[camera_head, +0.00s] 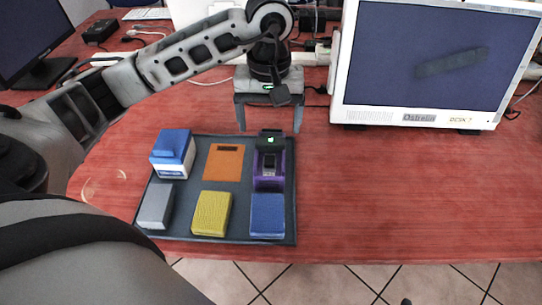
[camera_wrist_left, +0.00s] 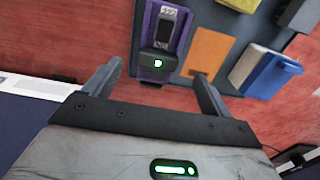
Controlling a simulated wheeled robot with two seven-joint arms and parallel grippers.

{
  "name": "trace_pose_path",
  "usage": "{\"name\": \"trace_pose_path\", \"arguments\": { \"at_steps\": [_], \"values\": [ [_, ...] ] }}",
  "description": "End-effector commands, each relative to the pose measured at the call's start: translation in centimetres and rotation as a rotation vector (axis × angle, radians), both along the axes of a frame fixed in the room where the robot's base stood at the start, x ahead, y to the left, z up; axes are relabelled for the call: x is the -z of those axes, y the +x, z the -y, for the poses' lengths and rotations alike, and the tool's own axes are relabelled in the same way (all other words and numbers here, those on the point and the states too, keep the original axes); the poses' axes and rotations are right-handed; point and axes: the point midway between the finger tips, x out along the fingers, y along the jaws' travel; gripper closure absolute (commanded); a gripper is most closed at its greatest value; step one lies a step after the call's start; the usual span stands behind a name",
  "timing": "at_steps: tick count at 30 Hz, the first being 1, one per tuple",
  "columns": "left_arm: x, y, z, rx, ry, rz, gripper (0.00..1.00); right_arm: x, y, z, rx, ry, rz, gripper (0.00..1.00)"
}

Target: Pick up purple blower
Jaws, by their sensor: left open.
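The purple blower (camera_head: 268,183) is a small boxy purple device with a dark top. It sits in the back right part of a dark tray (camera_head: 184,239) on the red table. My left gripper (camera_head: 269,126) hangs just behind it, its two fingers spread and pointing down. In the left wrist view the purple blower (camera_wrist_left: 164,30) lies beyond the open fingers of the left gripper (camera_wrist_left: 160,80), with nothing held between them. My right gripper is out of view.
The tray also holds a blue and white box (camera_head: 173,158), an orange flat piece (camera_head: 224,163), a grey box (camera_head: 155,206), a yellow box (camera_head: 211,214) and a blue box (camera_head: 267,217). A white monitor (camera_head: 375,117) stands behind at right. The table's right front is clear.

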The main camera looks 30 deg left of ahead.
Motion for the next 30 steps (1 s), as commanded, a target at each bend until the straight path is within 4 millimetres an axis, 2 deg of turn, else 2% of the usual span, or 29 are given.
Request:
{"name": "trace_pose_path", "arguments": {
  "at_steps": [3, 11, 18, 22, 28, 29, 30],
  "values": [
    [2.0, 0.0, 0.0, 0.000, -0.001, -0.003, 0.16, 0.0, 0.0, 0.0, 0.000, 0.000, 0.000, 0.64],
    [3.9, 0.0, 0.1, 0.001, -0.001, -0.003, 0.16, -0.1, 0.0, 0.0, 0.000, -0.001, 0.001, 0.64],
    [7.5, 0.0, 0.1, 0.001, -0.001, -0.003, 0.16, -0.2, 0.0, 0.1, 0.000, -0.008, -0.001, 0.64],
    [8.4, 0.1, 0.1, 0.000, -0.001, -0.001, 0.16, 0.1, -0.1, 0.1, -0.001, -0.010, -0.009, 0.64],
    [8.5, 0.1, 0.1, 0.001, 0.000, 0.001, 0.16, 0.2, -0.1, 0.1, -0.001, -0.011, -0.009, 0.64],
    [8.5, 0.1, 0.1, 0.001, 0.000, 0.001, 0.19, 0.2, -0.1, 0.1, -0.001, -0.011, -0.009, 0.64],
    [8.5, 0.1, 0.1, 0.001, 0.000, 0.001, 0.30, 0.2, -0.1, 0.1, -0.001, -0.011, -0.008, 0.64]
  ]
}}
